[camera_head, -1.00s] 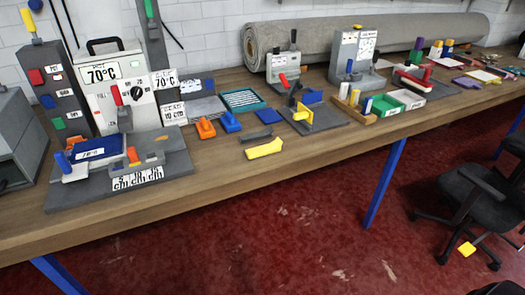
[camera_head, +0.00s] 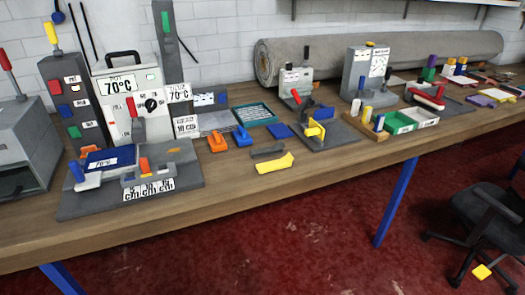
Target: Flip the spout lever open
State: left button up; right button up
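A white dispenser box (camera_head: 118,84) with a "70°C" display, a round black dial and a black top handle stands at the back left of the bench. A small red lever (camera_head: 131,105) stands upright on a grey spout-like block (camera_head: 133,128) at its front; I take this as the spout lever, though no label confirms it. Neither of my grippers shows in the head view.
A dark panel (camera_head: 62,88) with coloured buttons and a grey machine (camera_head: 18,140) stand left of the dispenser. Orange (camera_head: 217,141) and blue (camera_head: 242,136) clamps and a yellow piece (camera_head: 275,163) lie to its right. The bench's front strip (camera_head: 230,200) is clear.

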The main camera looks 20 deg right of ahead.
aim_at(130, 101)
jog(key=i+l, duration=0.15)
jog(key=l, duration=0.35)
jog(key=i+l, duration=0.1)
jog(key=l, duration=0.4)
jog(key=i+l+u, duration=0.1)
jog(key=l, duration=0.4)
jog(key=i+l, duration=0.15)
jog(key=l, duration=0.35)
jog(key=i+l, duration=0.1)
jog(key=l, duration=0.45)
